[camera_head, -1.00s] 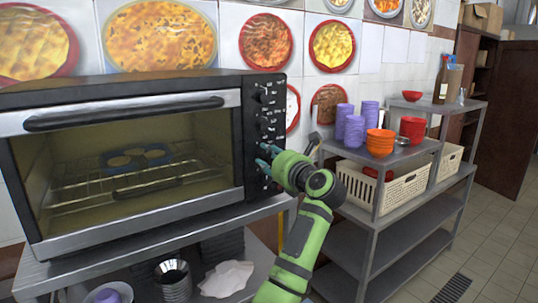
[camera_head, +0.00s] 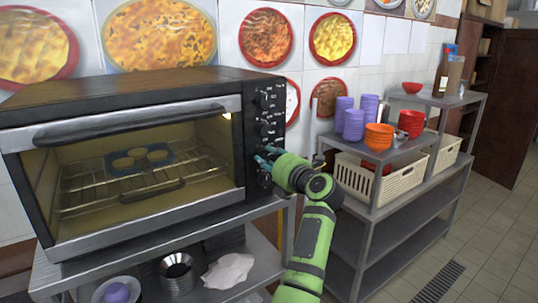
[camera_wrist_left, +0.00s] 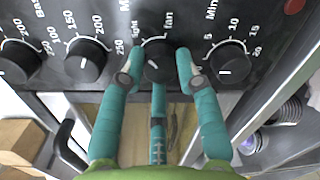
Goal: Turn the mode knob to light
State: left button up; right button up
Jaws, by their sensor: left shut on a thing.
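The toaster oven (camera_head: 130,130) stands on a metal shelf unit, its knobs in a column on the right side of its front. In the left wrist view the mode knob (camera_wrist_left: 158,60) sits between the temperature knob (camera_wrist_left: 85,60) and the minutes knob (camera_wrist_left: 230,62), with "light" and "fan" printed around it. My left gripper (camera_head: 264,157) is at the lower part of the control panel. In the wrist view its teal fingers (camera_wrist_left: 158,68) are closed on the sides of the mode knob. A pale mark shows on the knob. The oven interior is lit. My right gripper is not in view.
Stacked bowls (camera_head: 177,274) and a crumpled cloth (camera_head: 228,271) are on the shelf below. A rack with purple cups (camera_head: 353,125), orange bowls (camera_head: 379,137) and baskets (camera_head: 362,180) stands to the right.

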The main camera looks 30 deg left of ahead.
pick_arm(q)
jog(key=shift+r, duration=0.1)
dwell(0.4)
jog(key=o, duration=1.1)
jog(key=shift+o, duration=0.2)
jog(key=shift+d, duration=0.2)
jog(key=v, duration=0.7)
